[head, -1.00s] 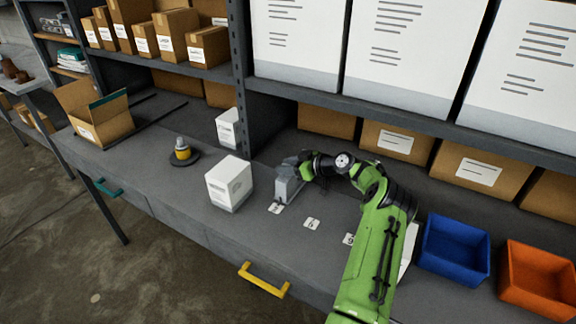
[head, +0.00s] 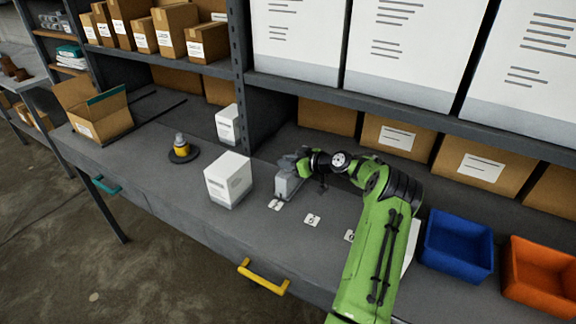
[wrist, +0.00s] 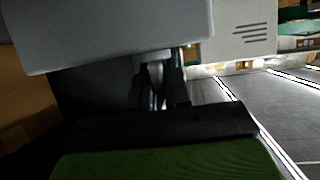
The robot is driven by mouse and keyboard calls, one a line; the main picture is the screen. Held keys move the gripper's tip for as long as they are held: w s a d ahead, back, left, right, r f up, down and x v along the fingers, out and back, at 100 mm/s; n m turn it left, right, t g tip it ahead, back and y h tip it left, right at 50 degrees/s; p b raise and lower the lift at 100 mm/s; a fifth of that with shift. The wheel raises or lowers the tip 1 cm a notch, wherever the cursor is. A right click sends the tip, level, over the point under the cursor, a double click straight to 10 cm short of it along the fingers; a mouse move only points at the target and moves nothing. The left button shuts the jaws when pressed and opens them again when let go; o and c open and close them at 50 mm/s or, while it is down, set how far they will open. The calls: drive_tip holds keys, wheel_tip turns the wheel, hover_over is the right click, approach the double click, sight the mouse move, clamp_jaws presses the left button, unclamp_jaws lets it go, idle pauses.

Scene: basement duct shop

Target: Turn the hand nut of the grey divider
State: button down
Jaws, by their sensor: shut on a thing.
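The grey divider (head: 286,187) stands on the bench just right of a white box. In the wrist view a large grey block (wrist: 110,35), which looks like the divider, fills the upper left. My gripper (wrist: 158,85) is shut on a small light part under that block, which fits the hand nut; its shape is mostly hidden between the dark fingers. In the head view my gripper (head: 303,166) is at the divider's upper right, and the nut cannot be made out there.
The white box (head: 228,180) stands close left of the divider. A yellow-and-grey piece on a dark disc (head: 181,150) is further left. Blue (head: 457,248) and orange (head: 540,280) bins stand right. A shelf hangs over the back.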

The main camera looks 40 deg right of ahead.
drive_tip(key=m+h+b, duration=0.2)
drive_tip(key=h+b, duration=0.1)
drive_tip(key=shift+a+f+b, duration=0.15)
drive_tip(key=shift+f+b, duration=0.05)
drive_tip(key=shift+b, duration=0.1)
drive_tip(key=m+h+b, duration=0.3)
drive_tip(key=m+h, duration=0.1)
drive_tip(key=shift+w+r+b, duration=0.1)
drive_tip(key=shift+b, duration=0.25)
drive_tip(key=m+g+h+b, duration=0.2)
drive_tip(key=m+h, duration=0.1)
drive_tip(key=m+g+h+b, duration=0.1)
drive_tip(key=m+g+h, duration=0.1)
drive_tip(key=m+h, duration=0.1)
drive_tip(key=shift+w+b, duration=0.1)
drive_tip(key=shift+b, duration=0.3)
drive_tip(key=shift+r+m+g+h, duration=0.1)
drive_tip(key=shift+m+g+h, duration=1.1)
drive_tip(key=shift+m+g, duration=0.95)
drive_tip(key=shift+s+g, duration=0.2)
drive_tip(key=shift+g, duration=0.05)
drive_tip(key=c, duration=1.2)
unclamp_jaws()
drive_tip(key=shift+o, duration=0.2)
